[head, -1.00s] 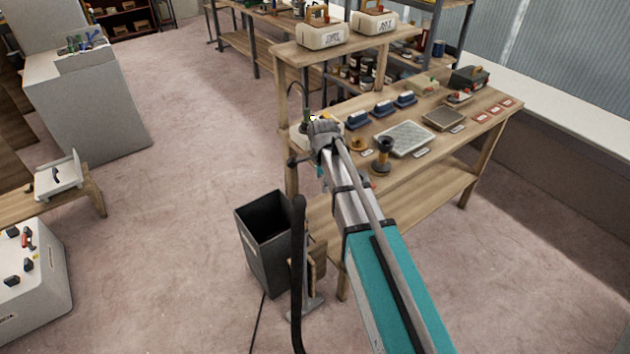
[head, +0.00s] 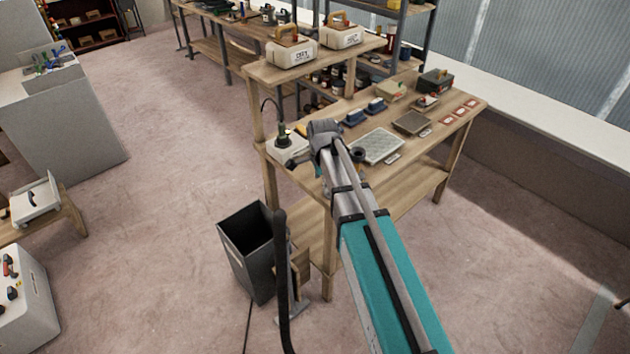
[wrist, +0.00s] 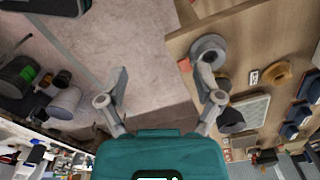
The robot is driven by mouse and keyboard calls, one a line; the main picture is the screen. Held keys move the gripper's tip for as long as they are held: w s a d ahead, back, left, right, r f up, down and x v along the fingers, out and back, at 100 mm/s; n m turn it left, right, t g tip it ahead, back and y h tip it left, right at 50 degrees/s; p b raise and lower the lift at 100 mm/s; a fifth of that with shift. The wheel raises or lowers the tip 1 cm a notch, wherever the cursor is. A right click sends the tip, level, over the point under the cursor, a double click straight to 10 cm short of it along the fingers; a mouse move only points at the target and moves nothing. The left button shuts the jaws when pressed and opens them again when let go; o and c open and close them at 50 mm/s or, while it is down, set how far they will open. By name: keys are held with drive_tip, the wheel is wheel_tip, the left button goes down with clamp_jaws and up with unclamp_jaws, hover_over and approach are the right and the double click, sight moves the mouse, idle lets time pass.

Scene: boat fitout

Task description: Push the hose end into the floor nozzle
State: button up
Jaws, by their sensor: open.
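In the head view a black hose (head: 282,285) rises from the bottom edge in front of the workbench, its upper end beside the dark bin. A grey foot that looks like the floor nozzle (head: 290,314) stands on the floor just behind it, partly hidden by the hose. I cannot tell whether they touch. My gripper (wrist: 163,78) is open and empty in the wrist view, its fingers wide apart over the floor beside the bench edge. In the head view my arm reaches over the bench and its fingertips are hidden.
The bench (head: 455,112) carries a grey tray (head: 376,147), blue brushes (head: 355,117) and a lamp base (head: 284,140). A dark bin (head: 250,255) stands at its left front. A wooden bracket (head: 302,265) is by the nozzle.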

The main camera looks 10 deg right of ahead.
drive_tip(key=shift+s+d+r+p, duration=0.2)
drive_tip(key=shift+d+r+p, duration=0.2)
drive_tip(key=shift+r, duration=0.15)
idle(0.4)
drive_tip(key=s+d+f+n+b, duration=0.1)
drive_tip(key=s+d+n, duration=0.2)
drive_tip(key=s+n, duration=0.4)
drive_tip(key=s+d+f+n+b, duration=0.1)
drive_tip(key=s+d+n, duration=0.3)
drive_tip(key=s+n, duration=0.4)
drive_tip(key=shift+s+f+b, duration=0.2)
drive_tip(key=shift+s+b, duration=0.1)
drive_tip(key=shift+s, duration=0.45)
drive_tip(key=c, duration=0.4)
drive_tip(key=shift+a, duration=0.1)
